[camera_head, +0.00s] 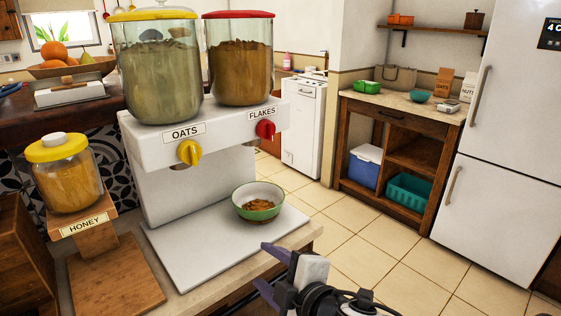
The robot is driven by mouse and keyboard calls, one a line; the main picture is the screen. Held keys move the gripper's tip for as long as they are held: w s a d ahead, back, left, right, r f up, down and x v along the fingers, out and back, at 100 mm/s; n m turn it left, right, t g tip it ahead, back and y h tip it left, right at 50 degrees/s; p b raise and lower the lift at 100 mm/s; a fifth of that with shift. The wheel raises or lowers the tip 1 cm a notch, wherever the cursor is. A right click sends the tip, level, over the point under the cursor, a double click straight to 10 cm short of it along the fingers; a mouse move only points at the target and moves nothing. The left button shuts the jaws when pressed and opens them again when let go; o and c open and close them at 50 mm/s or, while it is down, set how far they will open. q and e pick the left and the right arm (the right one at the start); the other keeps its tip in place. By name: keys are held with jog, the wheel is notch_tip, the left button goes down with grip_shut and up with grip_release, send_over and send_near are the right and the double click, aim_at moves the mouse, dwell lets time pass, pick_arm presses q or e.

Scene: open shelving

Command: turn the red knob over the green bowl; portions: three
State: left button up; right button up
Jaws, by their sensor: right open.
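The red knob (265,129) sits on the front of the white dispenser (160,150), under the label FLAKES. Above it is a clear container of brown flakes (240,75) with a red rim. The green bowl (258,213) stands on the dispenser's white base below the red knob, with some brown flakes inside. A yellow knob (189,152) is to the left, under the label OATS. My right gripper (270,270) is open at the bottom centre, in front of and below the bowl, apart from bowl and knob. My left gripper is not in view.
The oats container (158,70) stands left of the flakes. A honey jar (64,173) sits on a wooden stand (85,226) at the left. The counter edge runs below the dispenser. Open floor (375,235) lies to the right, before a wooden shelf unit (405,117) and fridge (510,130).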

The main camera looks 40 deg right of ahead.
aim_at(273, 132)
jog(key=w+d+r+n+t+y, duration=0.2)
jog(key=r+n, duration=0.4)
jog(key=r, duration=0.1)
jog(key=w+d+r+n+t+y, duration=0.1)
jog(key=w+r+n+t+y, duration=0.1)
jog(key=r+n, duration=0.5)
jog(key=s+d+r+n, duration=0.3)
jog(key=d+r+n, duration=0.3)
jog(key=d+r, duration=0.25)
jog(key=w+p, duration=0.1)
jog(key=w, duration=0.1)
jog(key=w+p, duration=0.2)
jog(key=w, duration=0.1)
jog(key=w+a+p, duration=0.1)
jog(key=w+p, duration=0.1)
jog(key=w, duration=0.1)
jog(key=shift+w+a, duration=0.1)
jog(key=shift+w, duration=0.15)
jog(key=shift+w+a+f+p, duration=0.1)
jog(key=shift+w+f+p, duration=0.05)
jog(key=shift+w+p, duration=0.4)
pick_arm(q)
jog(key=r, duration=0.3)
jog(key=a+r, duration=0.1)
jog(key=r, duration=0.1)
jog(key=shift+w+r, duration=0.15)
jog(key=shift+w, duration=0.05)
pick_arm(e)
jog(key=shift+w, duration=0.15)
